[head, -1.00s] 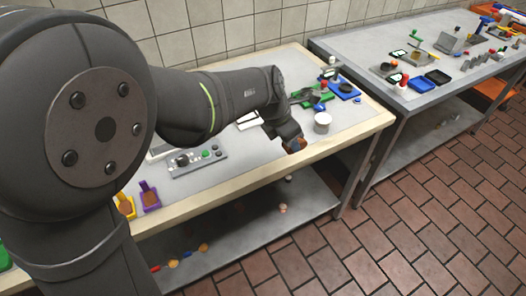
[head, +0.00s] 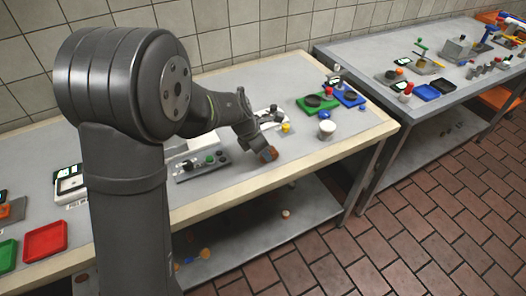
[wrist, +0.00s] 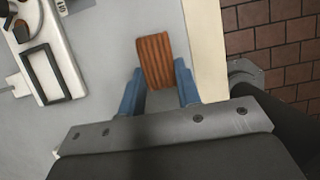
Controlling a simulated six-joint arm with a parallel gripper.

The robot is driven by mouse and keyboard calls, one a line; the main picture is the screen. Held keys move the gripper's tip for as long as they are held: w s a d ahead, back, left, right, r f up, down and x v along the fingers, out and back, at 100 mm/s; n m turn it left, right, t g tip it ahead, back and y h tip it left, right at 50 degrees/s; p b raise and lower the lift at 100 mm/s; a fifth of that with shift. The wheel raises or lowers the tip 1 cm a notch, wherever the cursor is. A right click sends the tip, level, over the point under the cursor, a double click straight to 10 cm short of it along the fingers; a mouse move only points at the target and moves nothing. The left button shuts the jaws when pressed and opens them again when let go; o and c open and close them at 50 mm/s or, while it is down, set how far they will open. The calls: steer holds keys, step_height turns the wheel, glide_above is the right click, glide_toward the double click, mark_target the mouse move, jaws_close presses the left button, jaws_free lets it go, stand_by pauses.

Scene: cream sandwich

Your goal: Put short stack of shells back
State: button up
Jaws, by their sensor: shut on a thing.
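A brown ridged block, which looks like the short stack of shells (wrist: 156,60), sits between the blue fingertips of my gripper (wrist: 157,88) in the wrist view. The gripper is shut on it. In the head view my gripper (head: 260,150) is near the front edge of the bench, with the brown stack (head: 270,153) at its tip. It is over the bench top, and I cannot tell whether the stack touches the surface.
A white cup (head: 326,130) stands to the right of my gripper. A button panel (head: 202,167) lies to its left. Green (head: 309,107) and blue (head: 357,102) pads are farther right. A red tray (head: 45,241) is far left.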

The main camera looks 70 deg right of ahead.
steer(key=shift+f, duration=0.25)
steer(key=shift+f, duration=0.1)
steer(key=shift+f, duration=0.1)
steer(key=o, duration=1)
steer(key=v, duration=1.2)
steer(key=shift+r, duration=0.2)
